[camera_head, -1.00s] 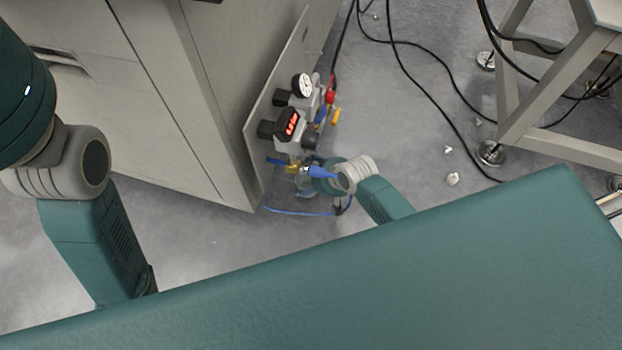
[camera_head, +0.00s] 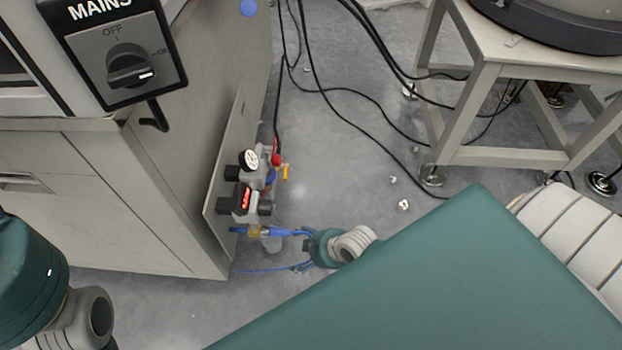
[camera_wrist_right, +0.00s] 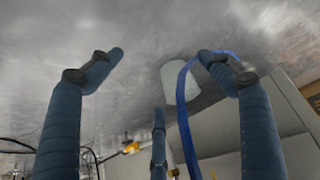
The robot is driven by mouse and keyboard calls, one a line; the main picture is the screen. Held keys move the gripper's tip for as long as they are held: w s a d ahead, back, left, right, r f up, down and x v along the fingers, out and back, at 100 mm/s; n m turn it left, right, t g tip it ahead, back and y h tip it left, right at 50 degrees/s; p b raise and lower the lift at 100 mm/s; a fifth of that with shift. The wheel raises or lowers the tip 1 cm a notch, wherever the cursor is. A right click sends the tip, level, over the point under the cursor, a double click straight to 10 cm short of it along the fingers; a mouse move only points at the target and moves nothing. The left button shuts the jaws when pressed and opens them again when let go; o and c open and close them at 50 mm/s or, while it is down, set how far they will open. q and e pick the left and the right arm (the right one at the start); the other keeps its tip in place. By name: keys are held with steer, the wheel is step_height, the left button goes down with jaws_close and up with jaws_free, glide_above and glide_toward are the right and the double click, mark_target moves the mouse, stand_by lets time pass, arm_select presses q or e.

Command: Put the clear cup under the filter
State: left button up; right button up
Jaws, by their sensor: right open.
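The filter unit is on the side panel of the cabinet in the head view, with a red-lit display (camera_head: 244,199) and a brass fitting (camera_head: 254,231) low down. A clear cup (camera_head: 271,243) shows faintly below the fitting, partly hidden by a blue finger. My right gripper (camera_head: 283,250) is open beside it, its blue fingers pointing left. In the right wrist view the pale cup (camera_wrist_right: 181,80) lies beyond the open fingers (camera_wrist_right: 162,55), nearer the right one. Whether the fingers touch it, I cannot tell. My left gripper is out of view.
A round gauge (camera_head: 248,160) and a red-and-yellow valve (camera_head: 279,163) sit above the display. A thin blue hose (camera_wrist_right: 183,118) crosses close to the cup. Black cables (camera_head: 337,118) run over the floor. A metal stand (camera_head: 482,110) is at the right, a mains switch (camera_head: 130,68) at upper left.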

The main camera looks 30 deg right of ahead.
steer(key=shift+s+d, duration=0.25)
steer(key=shift+s, duration=0.25)
steer(key=shift+s+d, duration=0.2)
steer(key=shift+s, duration=0.3)
